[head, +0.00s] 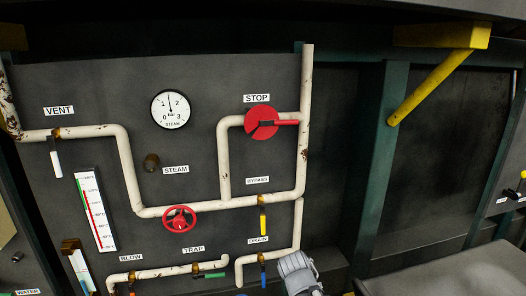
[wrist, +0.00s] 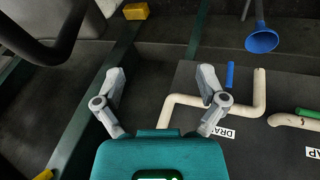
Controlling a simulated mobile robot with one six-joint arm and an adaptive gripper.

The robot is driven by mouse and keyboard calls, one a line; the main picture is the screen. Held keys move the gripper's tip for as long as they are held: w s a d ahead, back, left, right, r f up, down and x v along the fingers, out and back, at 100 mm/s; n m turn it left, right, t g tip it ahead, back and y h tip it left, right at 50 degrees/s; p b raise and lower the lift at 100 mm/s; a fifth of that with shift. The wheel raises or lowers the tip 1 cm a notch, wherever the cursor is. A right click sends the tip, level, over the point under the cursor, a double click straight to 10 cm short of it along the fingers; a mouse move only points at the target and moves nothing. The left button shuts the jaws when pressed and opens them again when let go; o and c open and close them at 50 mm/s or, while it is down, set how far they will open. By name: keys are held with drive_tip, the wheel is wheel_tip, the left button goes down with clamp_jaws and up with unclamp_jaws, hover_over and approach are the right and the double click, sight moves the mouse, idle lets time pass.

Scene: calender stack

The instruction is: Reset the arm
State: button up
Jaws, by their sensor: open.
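My gripper (wrist: 160,82) shows in the wrist view with its two grey fingers spread wide and nothing between them. Its teal body is at the bottom edge. Beyond the fingers are a dark panel and a cream pipe (wrist: 180,100), whose bend lies close to the right finger in the picture; I cannot tell whether they touch. In the head view a grey jointed part of my arm or gripper (head: 298,272) shows at the bottom, just right of the drain pipe; the rest is cut off.
The panel carries cream pipes (head: 132,170), a steam gauge (head: 170,109), a red stop lever (head: 263,124), a red wheel (head: 180,219) and a yellow bypass handle (head: 262,220). A blue funnel-like piece (wrist: 262,40) shows at upper right. A yellow bracket (head: 435,82) juts out at right.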

drive_tip(key=s+d+f+m+g+y, duration=0.1)
drive_tip(key=s+d+g+y, duration=0.2)
drive_tip(key=s, duration=0.2)
drive_tip(key=shift+s+d+f+y, duration=0.2)
drive_tip(key=shift+s+f+y, duration=0.05)
drive_tip(key=shift+f+y, duration=0.1)
idle(7.2)
